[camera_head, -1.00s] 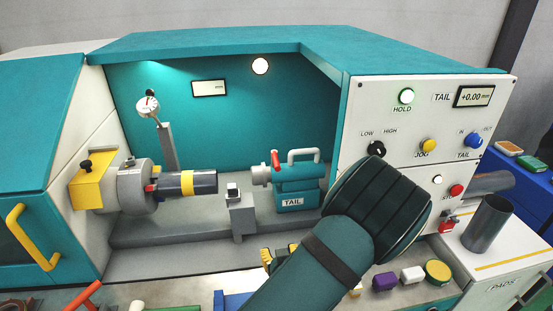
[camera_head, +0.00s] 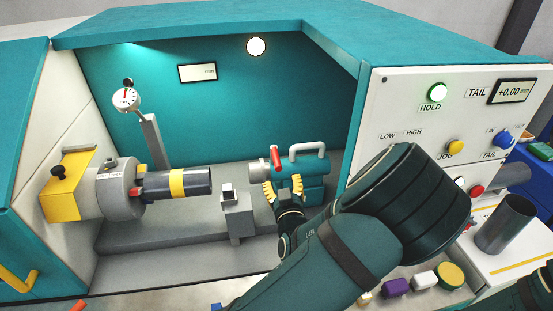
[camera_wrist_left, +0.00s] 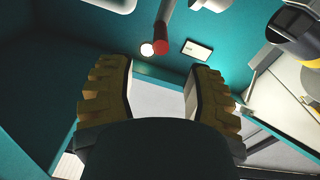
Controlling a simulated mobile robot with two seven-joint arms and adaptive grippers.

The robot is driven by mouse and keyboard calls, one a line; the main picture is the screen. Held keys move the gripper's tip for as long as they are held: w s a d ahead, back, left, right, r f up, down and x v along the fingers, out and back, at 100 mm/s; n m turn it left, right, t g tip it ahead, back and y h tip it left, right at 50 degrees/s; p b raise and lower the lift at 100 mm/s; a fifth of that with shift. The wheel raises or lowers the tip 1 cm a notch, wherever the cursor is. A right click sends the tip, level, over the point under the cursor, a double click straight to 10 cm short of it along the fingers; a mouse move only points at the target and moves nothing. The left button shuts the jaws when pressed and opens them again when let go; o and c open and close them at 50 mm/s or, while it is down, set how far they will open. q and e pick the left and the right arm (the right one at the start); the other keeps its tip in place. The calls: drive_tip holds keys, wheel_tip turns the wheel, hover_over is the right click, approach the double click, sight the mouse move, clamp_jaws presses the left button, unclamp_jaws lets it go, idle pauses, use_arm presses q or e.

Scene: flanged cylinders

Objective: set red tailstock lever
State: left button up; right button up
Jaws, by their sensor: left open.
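The red tailstock lever (camera_head: 276,157) stands tilted on the teal tailstock (camera_head: 313,166), beside its grey handle. My left gripper (camera_head: 283,188) is just below the lever, in front of the tailstock, with its yellow fingers pointing up. In the left wrist view, the red lever end (camera_wrist_left: 160,47) is beyond the fingertips, above the gap between them. My left gripper (camera_wrist_left: 158,82) is open and empty there, apart from the lever. The tailstock's front is partly hidden by the gripper. My right gripper is not in view.
A grey block (camera_head: 238,213) stands left of the gripper. The chuck (camera_head: 118,186) holds a dark bar with a yellow band (camera_head: 177,184) farther left. The control panel (camera_head: 400,110) is at the right. Small pads (camera_head: 397,286) lie in front.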

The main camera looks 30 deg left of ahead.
sight(275, 151)
use_arm(q)
drive_tip(key=p+x, duration=0.1)
drive_tip(key=x, duration=0.9)
drive_tip(key=shift+a, duration=0.1)
drive_tip(key=shift+f, duration=0.1)
clamp_jaws()
